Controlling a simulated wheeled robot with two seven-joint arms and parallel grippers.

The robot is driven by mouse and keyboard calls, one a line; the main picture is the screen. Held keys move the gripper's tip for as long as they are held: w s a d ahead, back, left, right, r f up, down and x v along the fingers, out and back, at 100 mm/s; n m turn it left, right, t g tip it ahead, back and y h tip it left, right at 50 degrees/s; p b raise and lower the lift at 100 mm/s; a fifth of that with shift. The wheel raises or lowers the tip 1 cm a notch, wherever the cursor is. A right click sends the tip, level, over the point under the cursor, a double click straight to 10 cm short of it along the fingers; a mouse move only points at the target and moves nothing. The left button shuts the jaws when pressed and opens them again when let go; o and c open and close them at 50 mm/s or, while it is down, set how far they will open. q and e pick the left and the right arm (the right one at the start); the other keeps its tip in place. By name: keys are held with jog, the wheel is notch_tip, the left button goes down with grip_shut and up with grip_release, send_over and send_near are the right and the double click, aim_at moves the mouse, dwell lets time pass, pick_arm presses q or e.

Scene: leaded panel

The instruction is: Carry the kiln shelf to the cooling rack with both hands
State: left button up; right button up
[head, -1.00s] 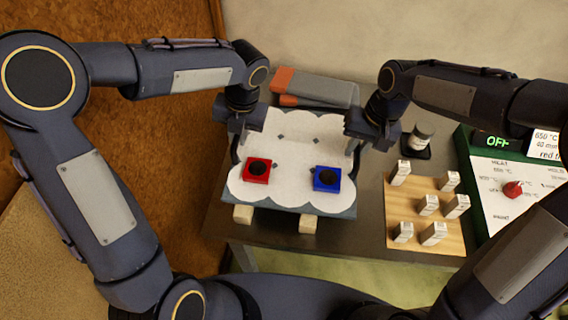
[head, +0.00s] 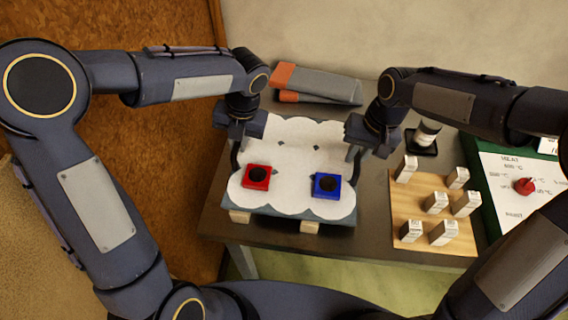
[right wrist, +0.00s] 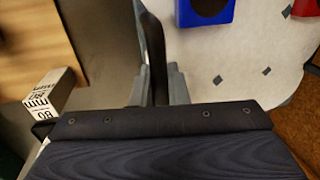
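The kiln shelf (head: 300,208) is a blue-grey board with a white scalloped sheet on top and dark upright handles at its left and right sides. On it sit a red square piece (head: 257,177) and a blue square piece (head: 326,186), each with a dark round centre. My left gripper (head: 239,147) is at the left handle and seems shut on it; its fingertips are small in view. My right gripper (head: 357,150) is at the right handle; the right wrist view shows its fingers (right wrist: 160,85) on both sides of the dark handle. I cannot make out a cooling rack.
Wooden blocks (head: 310,227) show under the shelf's front edge. A grey-and-orange tool (head: 325,85) lies behind.

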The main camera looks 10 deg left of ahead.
pick_arm(q)
jog(key=o, duration=0.5)
jog(key=shift+s, duration=0.1)
pick_arm(e)
jog(key=o, duration=0.5)
jog(key=shift+s+r, duration=0.1)
pick_arm(q)
jog(key=r, duration=0.4)
jog(key=d+r, duration=0.1)
jog(key=r, duration=0.3)
jog(key=d+r, duration=0.1)
jog(key=r, duration=0.2)
jog(key=shift+d+r, duration=0.15)
jog(key=shift+r, duration=0.25)
pick_arm(e)
jog(key=r, duration=0.4)
jog(key=d+r, duration=0.1)
jog(key=r, duration=0.2)
jog(key=d+r, duration=0.1)
jog(key=r, duration=0.3)
jog(key=shift+d+r, duration=0.15)
jog(key=shift+r, duration=0.2)
